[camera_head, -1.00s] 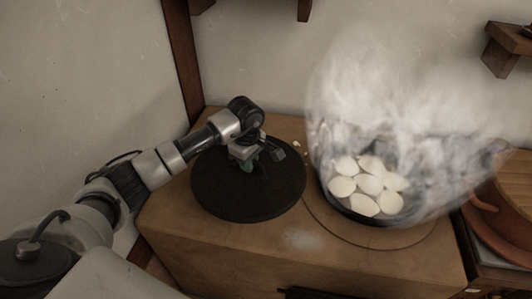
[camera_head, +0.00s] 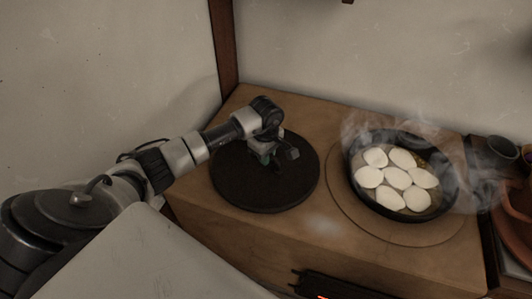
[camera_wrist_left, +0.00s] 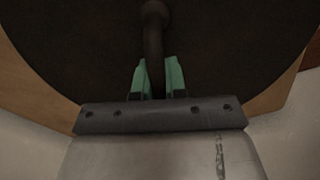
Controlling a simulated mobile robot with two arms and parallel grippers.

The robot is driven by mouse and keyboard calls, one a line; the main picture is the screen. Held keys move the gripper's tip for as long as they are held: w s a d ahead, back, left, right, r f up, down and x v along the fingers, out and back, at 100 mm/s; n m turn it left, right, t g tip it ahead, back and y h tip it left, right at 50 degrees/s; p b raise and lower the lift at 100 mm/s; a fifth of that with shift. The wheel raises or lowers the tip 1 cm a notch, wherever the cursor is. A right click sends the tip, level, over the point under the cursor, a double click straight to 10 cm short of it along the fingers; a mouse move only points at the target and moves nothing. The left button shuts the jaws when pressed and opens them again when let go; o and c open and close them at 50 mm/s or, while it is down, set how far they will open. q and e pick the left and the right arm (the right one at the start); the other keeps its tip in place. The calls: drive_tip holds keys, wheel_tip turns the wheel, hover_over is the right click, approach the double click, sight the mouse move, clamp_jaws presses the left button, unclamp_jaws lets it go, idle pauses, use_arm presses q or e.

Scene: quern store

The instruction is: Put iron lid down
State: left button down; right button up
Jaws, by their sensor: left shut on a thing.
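The iron lid (camera_head: 295,185) is a dark round disc. It lies flat at the left part of the wooden counter top, left of the pan; I cannot tell whether it fully touches the wood. My left gripper (camera_head: 267,157) is over the middle of the lid, shut on its handle. In the left wrist view the green fingers (camera_wrist_left: 158,78) clasp the dark curved handle (camera_wrist_left: 154,45), with the lid (camera_wrist_left: 80,50) filling the view behind. The black pan (camera_head: 446,203) holds several white round pieces (camera_head: 398,178) and is uncovered. My right gripper is not in view.
The pan stands in a round outline on the wooden counter (camera_head: 240,232). Pale steam (camera_head: 365,128) rises around it. A dark cup (camera_head: 497,150) and terracotta ware (camera_head: 520,197) are at the right edge. A glowing red slot (camera_head: 322,296) shows below the counter front.

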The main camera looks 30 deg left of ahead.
use_arm(q)
drive_tip(key=shift+w+r, duration=0.1)
drive_tip(key=c, duration=1.2)
unclamp_jaws()
drive_tip(key=shift+o, duration=0.2)
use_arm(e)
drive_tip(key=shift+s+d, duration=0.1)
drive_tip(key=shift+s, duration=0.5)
use_arm(q)
wheel_tip(320, 180, up, 11)
drive_tip(key=shift+f, duration=0.2)
drive_tip(key=shift+r, duration=0.7)
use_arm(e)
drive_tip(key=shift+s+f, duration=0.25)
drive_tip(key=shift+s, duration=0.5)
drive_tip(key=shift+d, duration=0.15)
